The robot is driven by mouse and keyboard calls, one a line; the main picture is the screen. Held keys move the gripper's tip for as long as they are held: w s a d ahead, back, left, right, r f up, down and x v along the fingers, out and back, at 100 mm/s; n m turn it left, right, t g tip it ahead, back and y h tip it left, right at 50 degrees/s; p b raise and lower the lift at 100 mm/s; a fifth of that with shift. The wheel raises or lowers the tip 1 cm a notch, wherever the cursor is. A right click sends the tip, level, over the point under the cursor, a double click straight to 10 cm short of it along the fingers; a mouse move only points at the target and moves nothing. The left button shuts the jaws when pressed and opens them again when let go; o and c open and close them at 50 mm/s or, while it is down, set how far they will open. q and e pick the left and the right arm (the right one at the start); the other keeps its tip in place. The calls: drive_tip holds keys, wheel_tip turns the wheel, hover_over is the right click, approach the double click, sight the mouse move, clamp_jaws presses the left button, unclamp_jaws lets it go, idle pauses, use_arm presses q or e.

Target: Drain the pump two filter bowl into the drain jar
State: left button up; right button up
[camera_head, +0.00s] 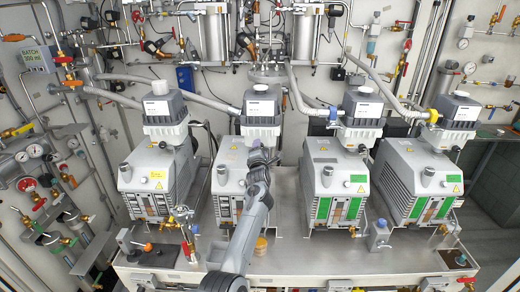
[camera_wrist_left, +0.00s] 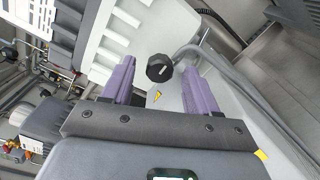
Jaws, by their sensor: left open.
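Pump two (camera_head: 228,177) appears to be the second grey pump from the left, with a white and dark-topped filter housing (camera_head: 262,110) above it. My left gripper (camera_head: 257,150) is at the right side of this pump, and my forearm hides part of it. In the left wrist view my gripper (camera_wrist_left: 158,72) is open, its purple fingers apart. A black round knob (camera_wrist_left: 159,67) with a white mark shows between the fingertips; I cannot tell whether they touch it. A small amber-topped jar (camera_head: 261,246), perhaps the drain jar, stands on the bench right of my forearm. My right gripper is not in view.
Similar pumps stand to the left (camera_head: 150,180) and right (camera_head: 325,180), with grey hoses behind. A grey-blue container (camera_head: 378,236) stands at the bench front right. Valves with coloured handles (camera_head: 180,222) crowd the front left. The bench (camera_head: 310,258) is bare right of the jar.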

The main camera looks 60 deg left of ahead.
use_arm(q)
drive_tip(key=shift+s+d+p, duration=0.3)
drive_tip(key=shift+s+d, duration=0.05)
drive_tip(key=shift+d, duration=0.05)
drive_tip(key=shift+s+d+r+p, duration=0.15)
drive_tip(key=shift+s+d+p, duration=0.05)
drive_tip(key=shift+d+p, duration=0.2)
drive_tip(key=p+v, duration=0.3)
drive_tip(key=v, duration=0.2)
drive_tip(key=shift+s, duration=0.1)
idle(0.5)
